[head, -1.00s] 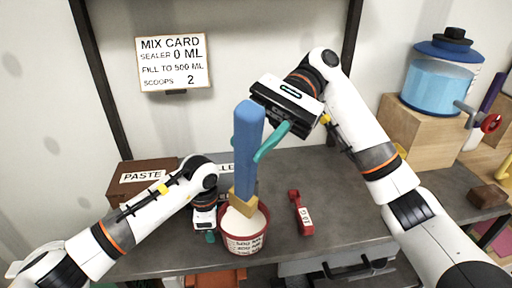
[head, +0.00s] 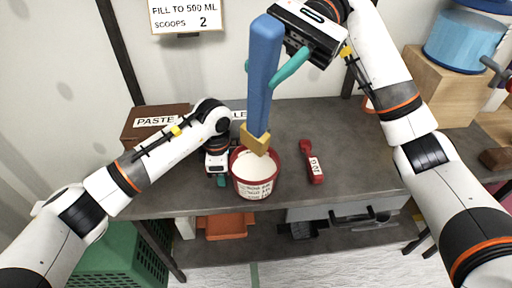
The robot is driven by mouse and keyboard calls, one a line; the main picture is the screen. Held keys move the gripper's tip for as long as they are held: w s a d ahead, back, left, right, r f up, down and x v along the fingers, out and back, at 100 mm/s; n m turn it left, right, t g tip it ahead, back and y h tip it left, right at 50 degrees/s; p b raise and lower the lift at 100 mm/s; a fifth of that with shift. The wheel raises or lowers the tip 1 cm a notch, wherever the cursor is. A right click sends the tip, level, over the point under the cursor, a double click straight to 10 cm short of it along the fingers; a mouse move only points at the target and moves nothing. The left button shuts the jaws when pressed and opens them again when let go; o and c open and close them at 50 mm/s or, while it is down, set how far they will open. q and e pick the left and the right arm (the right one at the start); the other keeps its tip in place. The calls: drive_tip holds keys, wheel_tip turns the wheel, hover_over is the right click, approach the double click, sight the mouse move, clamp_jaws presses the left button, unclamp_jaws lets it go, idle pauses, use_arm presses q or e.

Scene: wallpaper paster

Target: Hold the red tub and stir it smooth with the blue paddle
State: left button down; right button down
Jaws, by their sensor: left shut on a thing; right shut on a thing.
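The red tub (head: 256,187) stands upright near the table's front edge, with white contents and a printed label on its side. My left gripper (head: 226,178) is shut at the tub's left side; its fingertips are partly hidden. The blue paddle (head: 263,80) has a long blue handle and a tan block-shaped end (head: 256,142). It is nearly upright, and its tan end is at the white contents, over the back of the tub. My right gripper (head: 272,68) is shut around the upper handle, its teal fingers on either side.
A red scoop (head: 312,163) with a label lies right of the tub. A brown PASTE box (head: 150,121) stands behind my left arm. A blue-lidded water tank (head: 462,42) sits on a wooden block (head: 437,88). The table (head: 357,155) is clear right of the scoop.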

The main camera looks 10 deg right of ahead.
use_arm(q)
drive_tip(key=shift+f, duration=0.15)
drive_tip(key=c, duration=1)
unclamp_jaws()
drive_tip(key=shift+w, duration=0.1)
drive_tip(key=shift+c, duration=0.2)
wheel_tip(320, 180, up, 12)
drive_tip(key=shift+r, duration=0.1)
